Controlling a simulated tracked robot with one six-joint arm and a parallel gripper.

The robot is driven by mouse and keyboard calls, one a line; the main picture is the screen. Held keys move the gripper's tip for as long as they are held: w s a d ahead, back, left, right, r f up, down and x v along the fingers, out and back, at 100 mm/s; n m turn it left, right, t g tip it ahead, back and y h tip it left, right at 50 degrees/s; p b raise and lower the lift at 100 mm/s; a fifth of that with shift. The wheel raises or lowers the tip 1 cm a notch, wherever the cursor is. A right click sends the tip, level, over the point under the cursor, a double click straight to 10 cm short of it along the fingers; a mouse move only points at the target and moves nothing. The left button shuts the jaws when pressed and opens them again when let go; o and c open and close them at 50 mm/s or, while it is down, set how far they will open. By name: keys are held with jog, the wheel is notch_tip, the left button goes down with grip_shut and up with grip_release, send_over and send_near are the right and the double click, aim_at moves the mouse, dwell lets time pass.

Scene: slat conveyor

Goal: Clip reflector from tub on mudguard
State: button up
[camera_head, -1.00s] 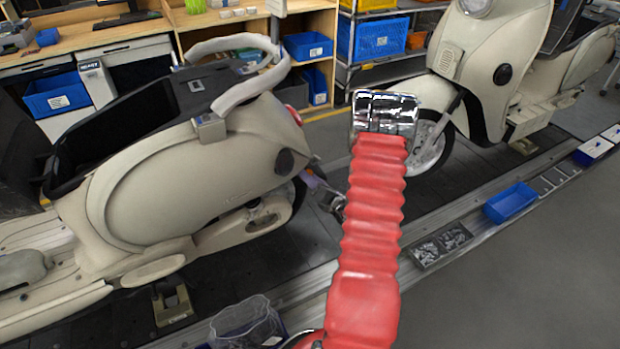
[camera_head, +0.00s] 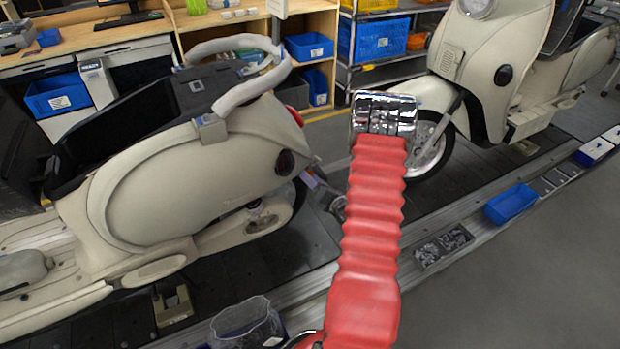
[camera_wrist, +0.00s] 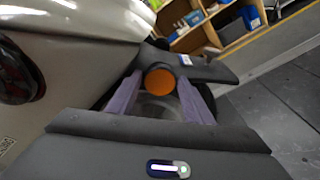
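The orange round reflector (camera_wrist: 160,79) shows between the tips of the two purplish fingers of my gripper (camera_wrist: 160,84) in the wrist view. The fingers appear closed on its sides. Dark grey parts, which may be the mudguard, lie right behind and around it; I cannot tell whether the reflector touches them. In the head view, the cream scooter (camera_head: 170,195) stands at left with its rear beside my red arm. My arm hides most of that area, and the reflector cannot be made out there. A clear tub (camera_head: 245,325) stands at the bottom edge.
The scooter's dark red tail light (camera_wrist: 18,72) is close at left in the wrist view. A second cream scooter (camera_head: 490,75) stands further along the conveyor. A blue bin (camera_head: 511,204) and a tray of small metal parts (camera_head: 442,246) lie along the rail. The grey floor at lower right is clear.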

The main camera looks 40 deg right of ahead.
jog(key=o, duration=0.4)
jog(key=shift+c, duration=0.2)
jog(key=shift+s, duration=0.1)
jog(key=v, duration=1.3)
jog(key=shift+s, duration=0.3)
jog(key=shift+a, duration=0.1)
